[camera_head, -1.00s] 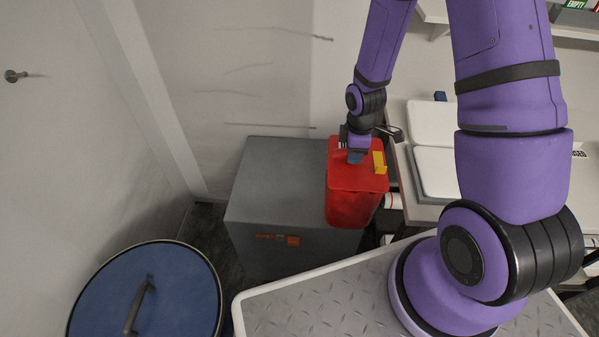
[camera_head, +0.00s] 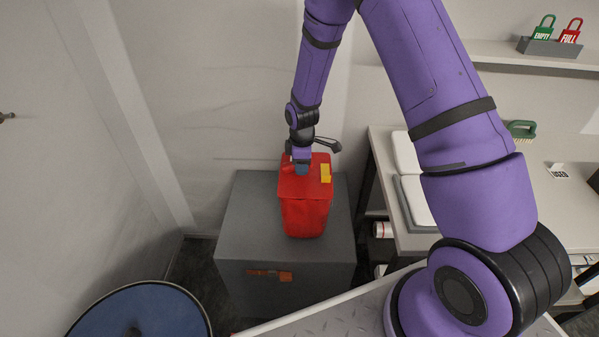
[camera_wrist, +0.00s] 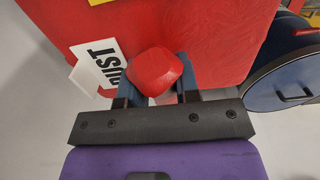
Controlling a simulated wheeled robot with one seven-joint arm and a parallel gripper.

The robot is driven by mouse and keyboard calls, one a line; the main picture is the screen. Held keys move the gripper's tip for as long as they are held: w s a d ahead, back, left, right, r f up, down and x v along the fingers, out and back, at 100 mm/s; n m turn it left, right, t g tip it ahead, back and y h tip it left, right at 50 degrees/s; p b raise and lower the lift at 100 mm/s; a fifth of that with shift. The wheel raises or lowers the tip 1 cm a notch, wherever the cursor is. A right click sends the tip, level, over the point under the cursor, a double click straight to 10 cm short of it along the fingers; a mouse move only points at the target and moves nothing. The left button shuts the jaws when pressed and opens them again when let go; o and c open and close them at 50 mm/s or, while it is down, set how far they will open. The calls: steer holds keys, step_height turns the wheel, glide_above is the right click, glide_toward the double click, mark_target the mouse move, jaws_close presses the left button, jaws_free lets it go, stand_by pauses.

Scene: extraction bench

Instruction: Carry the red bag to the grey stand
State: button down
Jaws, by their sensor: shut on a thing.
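The red bag (camera_head: 306,215) is boxy and upright, with a yellow tag (camera_head: 325,172) on its top. My gripper (camera_head: 302,170) is at the top of the bag, shut on it. In the wrist view the fingers (camera_wrist: 155,80) close around a red knob-like grip on the bag (camera_wrist: 225,35). The grey stand (camera_head: 235,225) is a box with an orange label on its front. The bag appears over the middle of the stand's top. I cannot tell whether its underside touches the top.
A blue round lid (camera_head: 140,310) is at the lower left. A bench (camera_head: 385,165) with white pads stands to the right. A shelf with green and red padlock-shaped tags (camera_head: 545,35) is at upper right. A wall closes off the left and back.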

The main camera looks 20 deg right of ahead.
steer(key=shift+w+a+f, duration=0.15)
steer(key=shift+w+a, duration=0.1)
steer(key=shift+w, duration=0.2)
steer(key=shift+f, duration=1.6)
steer(key=c, duration=0.8)
jaws_free()
steer(key=shift+f, duration=0.1)
steer(key=shift+c, duration=0.2)
